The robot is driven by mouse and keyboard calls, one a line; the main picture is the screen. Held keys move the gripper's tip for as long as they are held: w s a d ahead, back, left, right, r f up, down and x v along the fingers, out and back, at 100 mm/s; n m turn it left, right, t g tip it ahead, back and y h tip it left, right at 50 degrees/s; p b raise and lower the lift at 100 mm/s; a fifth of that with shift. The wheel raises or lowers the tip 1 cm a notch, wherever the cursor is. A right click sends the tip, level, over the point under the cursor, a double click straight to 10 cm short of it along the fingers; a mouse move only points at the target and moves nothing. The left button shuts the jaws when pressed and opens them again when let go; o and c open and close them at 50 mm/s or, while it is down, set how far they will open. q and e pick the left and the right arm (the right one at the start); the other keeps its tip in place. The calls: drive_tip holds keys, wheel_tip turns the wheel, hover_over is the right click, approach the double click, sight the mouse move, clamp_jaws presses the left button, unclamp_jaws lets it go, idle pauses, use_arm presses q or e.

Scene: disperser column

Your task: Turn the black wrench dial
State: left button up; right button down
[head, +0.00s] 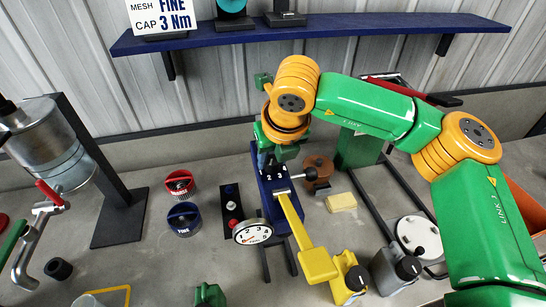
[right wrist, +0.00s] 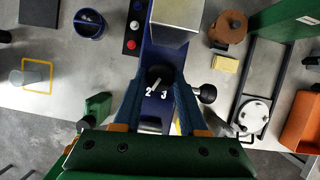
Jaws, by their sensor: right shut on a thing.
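The black wrench dial (right wrist: 158,75) sits on a dark blue housing with white numerals 2 and 3 below it in the right wrist view. Its pale pointer line lies between the two numerals. My right gripper (right wrist: 159,92) has a finger on each side of the dial and is shut on it. In the head view my right gripper (head: 276,160) is over the top of the blue housing (head: 268,196) and hides the dial. My left gripper is not recognisable in either view.
A yellow-handled lever (head: 290,217) and a round gauge (head: 252,231) are by the housing. Red (head: 179,183) and blue (head: 184,218) round cups stand to the left. A brown pot (head: 318,168) and yellow block (head: 341,202) are to the right. A blue shelf (head: 320,26) spans the back wall.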

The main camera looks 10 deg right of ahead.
drive_tip(key=shift+f+n+y+b, duration=0.2)
drive_tip(key=shift+n+y+b, duration=0.2)
drive_tip(key=shift+n+b, duration=0.4)
drive_tip(key=shift+d+r+n+y+b, duration=0.15)
drive_tip(key=shift+n+y+b, duration=0.25)
drive_tip(key=shift+n+b, duration=0.55)
drive_tip(key=n, duration=0.3)
drive_tip(key=shift+r+g+y+p, duration=0.1)
drive_tip(key=shift+g+y+p, duration=0.25)
drive_tip(key=shift+g+y, duration=0.05)
drive_tip(key=shift+w+d+n+g+y+p, duration=0.15)
drive_tip(key=shift+n+g+y+p, duration=0.3)
drive_tip(key=shift+n, duration=1)
drive_tip(key=shift+c, duration=2.2)
unclamp_jaws()
